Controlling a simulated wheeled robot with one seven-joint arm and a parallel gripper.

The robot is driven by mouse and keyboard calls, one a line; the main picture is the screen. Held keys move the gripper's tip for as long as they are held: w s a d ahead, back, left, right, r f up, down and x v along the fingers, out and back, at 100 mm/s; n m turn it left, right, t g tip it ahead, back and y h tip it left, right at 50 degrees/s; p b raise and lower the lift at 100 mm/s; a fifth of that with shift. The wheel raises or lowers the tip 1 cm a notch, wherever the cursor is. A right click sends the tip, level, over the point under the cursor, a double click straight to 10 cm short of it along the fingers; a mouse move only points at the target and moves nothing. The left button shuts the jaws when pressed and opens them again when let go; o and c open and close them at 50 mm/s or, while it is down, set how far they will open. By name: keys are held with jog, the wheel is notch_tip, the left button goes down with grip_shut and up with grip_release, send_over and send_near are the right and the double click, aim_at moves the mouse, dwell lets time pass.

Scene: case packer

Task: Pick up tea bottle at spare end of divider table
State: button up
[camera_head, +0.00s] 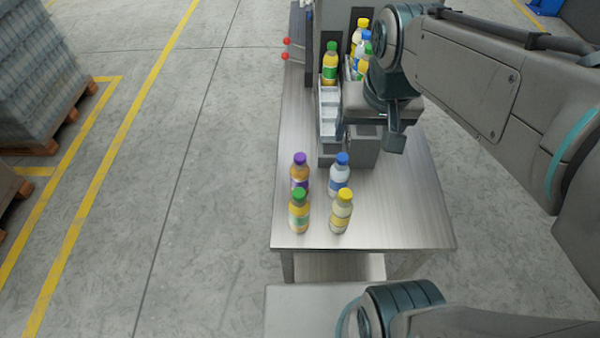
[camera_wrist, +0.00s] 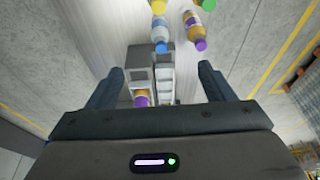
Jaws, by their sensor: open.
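Four bottles stand upright at the near end of the metal table (camera_head: 400,222): a purple-capped orange one (camera_head: 300,175), a blue-capped pale one (camera_head: 340,178), a green-capped orange one (camera_head: 299,215) and a yellow-capped pale yellow one (camera_head: 341,214). Labels are too small to tell which is tea. My gripper (camera_head: 370,132) is open and empty above the table, behind the four and slightly right. In the wrist view, the blue-capped (camera_wrist: 161,32) and purple-capped (camera_wrist: 194,28) bottles lie beyond my open fingertips (camera_wrist: 161,72); the other two are cut off at the top.
A pale divider with compartments (camera_head: 328,118) stands behind the bottles, with a green-capped bottle (camera_head: 330,66) at its far end. More bottles (camera_head: 361,38) stand at the back. A purple-and-orange bottle (camera_wrist: 141,98) sits in a compartment between my fingers' lines. The table's front right is clear.

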jog(key=w+a+f+g+b, duration=0.2)
jog(key=w+a+f+b, duration=0.35)
jog(key=w+f, duration=0.2)
jog(key=g+b, duration=0.1)
jog(key=b, duration=0.2)
send_near(298, 156)
jog(key=shift+w+a, duration=0.1)
jog(key=shift+w, duration=0.05)
notch_tip(298, 156, down, 8)
jog(key=shift+r, duration=0.1)
jog(key=shift+d+f, duration=0.15)
jog(key=shift+f, duration=1.35)
jog(key=shift+d+f, duration=0.1)
jog(key=shift+f, duration=1.45)
jog(key=c, duration=1.6)
jog(key=shift+r, duration=0.1)
